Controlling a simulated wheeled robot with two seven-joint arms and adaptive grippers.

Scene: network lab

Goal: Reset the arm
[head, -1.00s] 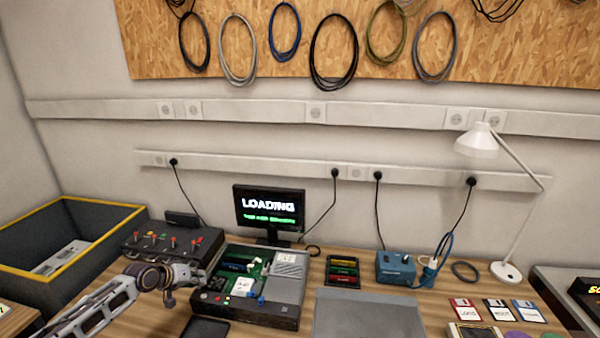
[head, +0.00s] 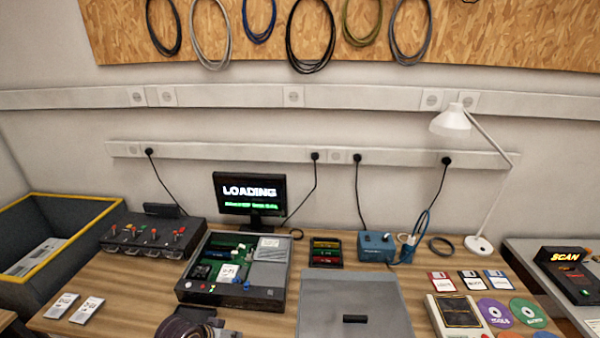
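The task names only the arm. A small dark, rounded part of my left arm (head: 190,325) shows at the bottom edge of the head view, in front of the open computer case (head: 236,290). Its fingers are not visible. My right arm and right gripper are out of view.
The wooden table (head: 130,290) holds a black switch box (head: 150,236), a monitor (head: 250,193), a grey panel (head: 354,300), a blue box (head: 376,246), a lamp (head: 452,122), floppy disks (head: 469,281) and discs (head: 495,312). A yellow-rimmed bin (head: 75,252) stands left; a scanner (head: 567,272) stands right.

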